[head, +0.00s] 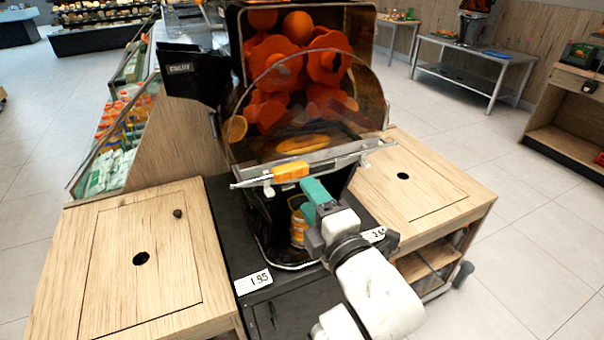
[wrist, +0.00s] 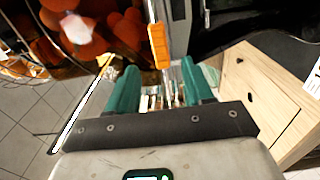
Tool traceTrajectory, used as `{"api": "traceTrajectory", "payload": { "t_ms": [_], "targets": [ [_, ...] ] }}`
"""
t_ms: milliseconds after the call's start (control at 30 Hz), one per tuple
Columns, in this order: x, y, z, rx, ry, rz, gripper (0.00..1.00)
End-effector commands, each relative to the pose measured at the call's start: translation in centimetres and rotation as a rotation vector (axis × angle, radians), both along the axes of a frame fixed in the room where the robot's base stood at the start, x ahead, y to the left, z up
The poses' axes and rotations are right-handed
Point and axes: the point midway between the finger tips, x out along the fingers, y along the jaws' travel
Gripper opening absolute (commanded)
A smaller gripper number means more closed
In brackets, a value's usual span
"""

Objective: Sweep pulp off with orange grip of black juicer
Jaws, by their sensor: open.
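The black juicer (head: 186,75) stands on the dark counter with a clear curved front cover over orange parts and oranges. Its orange grip (head: 291,171) lies along a metal bar at the lower front edge of the cover. In the wrist view the orange grip (wrist: 159,45) is upright in the picture, just beyond the fingertips and roughly in line with the gap. My gripper (head: 312,188) has teal fingers and is just below and right of the grip. In the wrist view my gripper (wrist: 160,78) is open, with no object clearly held. I cannot make out any pulp.
Wooden counters stand left (head: 140,260) and right (head: 420,180) of the juicer, each with a round hole. An orange-labelled container (head: 298,228) is below the bar, beside my gripper. A bottle shelf is at left.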

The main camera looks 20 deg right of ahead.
Motion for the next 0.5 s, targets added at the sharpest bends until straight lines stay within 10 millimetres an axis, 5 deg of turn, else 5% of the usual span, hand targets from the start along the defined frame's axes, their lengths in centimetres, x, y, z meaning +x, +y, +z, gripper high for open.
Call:
{"api": "traceTrajectory", "payload": {
  "t_ms": [200,500],
  "targets": [
    [4.2,0.0,0.2,0.000,-0.001,-0.001,0.51],
    [7.5,-0.1,0.0,-0.001,0.000,-0.001,0.51]
  ]
}}
